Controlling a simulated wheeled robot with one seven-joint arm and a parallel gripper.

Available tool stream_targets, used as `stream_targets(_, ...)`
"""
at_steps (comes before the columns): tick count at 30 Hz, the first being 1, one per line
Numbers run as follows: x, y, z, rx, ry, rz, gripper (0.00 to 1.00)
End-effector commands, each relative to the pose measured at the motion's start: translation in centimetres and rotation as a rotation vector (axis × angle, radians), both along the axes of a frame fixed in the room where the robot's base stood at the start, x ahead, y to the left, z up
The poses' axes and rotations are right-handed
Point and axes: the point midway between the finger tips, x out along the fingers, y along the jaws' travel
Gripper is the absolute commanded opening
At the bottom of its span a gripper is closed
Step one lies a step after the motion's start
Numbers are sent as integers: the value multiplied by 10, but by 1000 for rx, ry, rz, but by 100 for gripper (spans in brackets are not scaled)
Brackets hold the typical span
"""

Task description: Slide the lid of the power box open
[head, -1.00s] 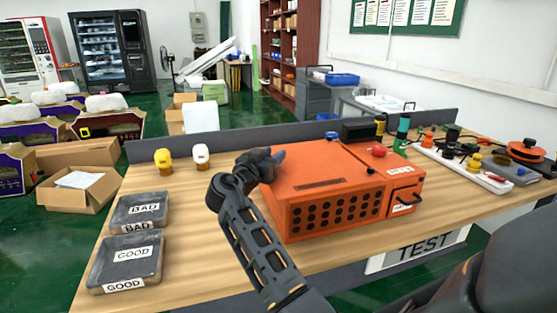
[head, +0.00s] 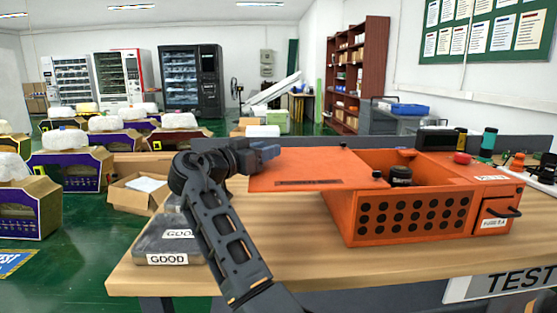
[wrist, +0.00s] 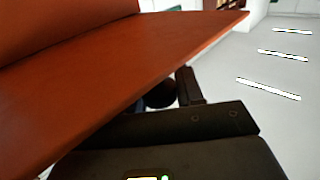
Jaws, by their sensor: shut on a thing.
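The right part of the box is uncovered, and a dark round item (head: 400,175) shows inside. My gripper (head: 262,153) is at the lid's left end, shut on the lid. In the wrist view the lid (wrist: 110,65) fills the upper left as a large orange panel, and it hides most of the fingers.
A dark block labelled GOOD (head: 168,245) lies on the table's left, partly behind my arm. A fuse drawer (head: 497,215) is at the box's right end. Green and yellow cylinders and other parts stand at the right rear. The table front is clear.

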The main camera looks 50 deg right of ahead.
Motion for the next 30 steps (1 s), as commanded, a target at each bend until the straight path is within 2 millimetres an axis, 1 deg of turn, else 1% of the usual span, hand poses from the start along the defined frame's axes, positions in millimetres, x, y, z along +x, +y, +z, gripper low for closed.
stream_targets(12, 2, 2, -1, 1, 2, 0, 0)
stream_targets(13, 2, 2, -1, 1, 2, 0, 39)
stream_targets(18, 2, 2, 0, 1, 1, 0, 56)
stream_targets(26, 3, 3, 0, 1, 1, 0, 56)
stream_targets(29, 4, 10, -1, 0, 1, 2, 56)
stream_targets(30, 4, 16, -1, 0, 0, 2, 56)
